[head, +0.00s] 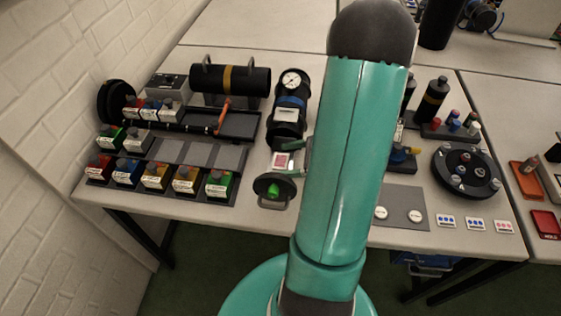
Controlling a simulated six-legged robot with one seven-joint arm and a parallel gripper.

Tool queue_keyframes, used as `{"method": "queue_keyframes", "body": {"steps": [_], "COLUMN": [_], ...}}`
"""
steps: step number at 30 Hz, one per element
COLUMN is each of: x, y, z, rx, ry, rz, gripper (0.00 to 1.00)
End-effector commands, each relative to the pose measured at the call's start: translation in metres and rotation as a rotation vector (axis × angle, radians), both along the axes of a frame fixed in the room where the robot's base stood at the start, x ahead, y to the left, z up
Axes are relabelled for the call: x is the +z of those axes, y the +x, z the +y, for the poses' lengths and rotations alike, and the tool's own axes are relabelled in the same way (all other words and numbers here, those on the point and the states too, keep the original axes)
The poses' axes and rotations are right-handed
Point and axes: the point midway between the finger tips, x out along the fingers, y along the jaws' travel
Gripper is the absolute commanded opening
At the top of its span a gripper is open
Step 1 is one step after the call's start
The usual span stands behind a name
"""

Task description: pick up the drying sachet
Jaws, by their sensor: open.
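A small white square packet with a red edge (281,160), likely the drying sachet, lies near the middle of the table, between the black cylinder with a gauge and a dark round lid. My gripper (284,159) is open. Its two greenish fingers show on the far and near sides of the packet. I cannot tell whether the fingers touch it or hang above it. My teal arm hides the table just to the right of the packet and most of the gripper body.
A dark lid (275,192) with a handle and a green part lies in front, near the table edge. A rack of coloured blocks (162,174) is at left. A round black carousel (466,170) is at right.

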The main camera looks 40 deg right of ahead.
Motion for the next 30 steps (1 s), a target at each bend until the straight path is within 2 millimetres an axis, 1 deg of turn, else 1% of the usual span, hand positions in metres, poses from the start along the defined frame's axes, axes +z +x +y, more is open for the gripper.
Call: {"method": "queue_keyframes", "body": {"steps": [3, 8, 9, 11, 12, 16, 25, 30], "x": [-0.0028, -0.0028, -0.0027, -0.0028, -0.0027, -0.0027, -0.002, 0.004], "y": [0.005, 0.005, 0.005, 0.0049, 0.0049, 0.0049, 0.0048, 0.0056], "z": [0.0041, 0.004, 0.0039, 0.0039, 0.0039, 0.0039, 0.0037, 0.0032], "rx": [0.0, -0.001, -0.001, -0.001, -0.001, -0.001, -0.001, 0.0], "ry": [0.001, 0.0, 0.0, 0.0, 0.0, 0.0, 0.0, 0.0], "rz": [0.001, 0.0, 0.0, 0.0, 0.0, 0.0, 0.0, 0.0], "gripper": [0.8, 0.8, 0.78, 0.66, 0.58, 0.33, 0.32, 0.32]}}
